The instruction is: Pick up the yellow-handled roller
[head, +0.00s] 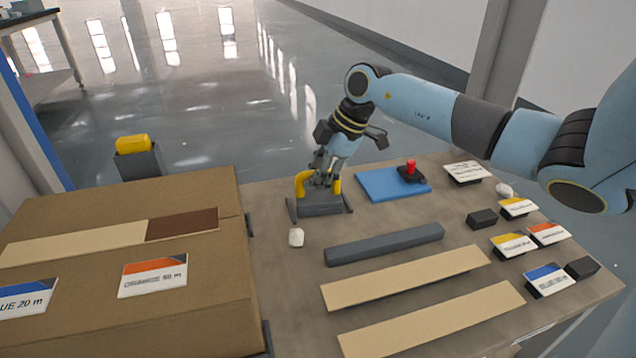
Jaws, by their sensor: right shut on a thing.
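The yellow-handled roller (304,184) is at the far left end of the grey-brown table, with its yellow handle above a dark grey base (320,207). My right gripper (323,182) comes down from above and is shut on the handle. The fingers hide part of the handle. The base appears to be at the tabletop; I cannot tell whether it touches it. My left gripper is not in view.
A blue pad (385,184) with a red-topped button (410,170), a dark grey bar (385,244), tan strips (410,275), a white lump (296,237) and several label cards (547,279) lie on the table.

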